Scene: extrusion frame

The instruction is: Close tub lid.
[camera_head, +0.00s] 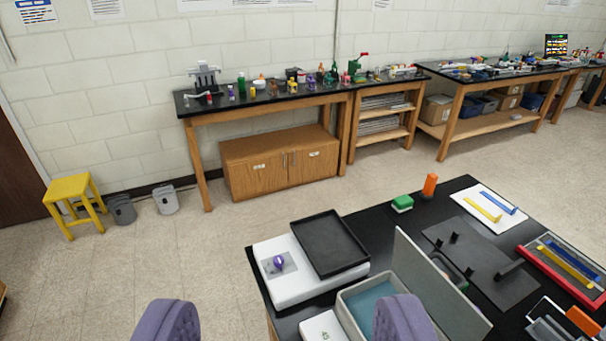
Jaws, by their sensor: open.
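The tub (352,307) is a pale grey box with a blue-green inside. It sits near the front edge of the black table at bottom centre. Its grey lid (432,283) stands raised and tilted along the tub's right side, so the tub is open. The left finger shows over the floor. I cannot tell how far the fingers are from the tub.
A white unit with a black tray (329,243) stands left of the tub. A dark plate with upright pegs (480,262) lies right of the lid. A red-framed tray (563,266) is farther right.

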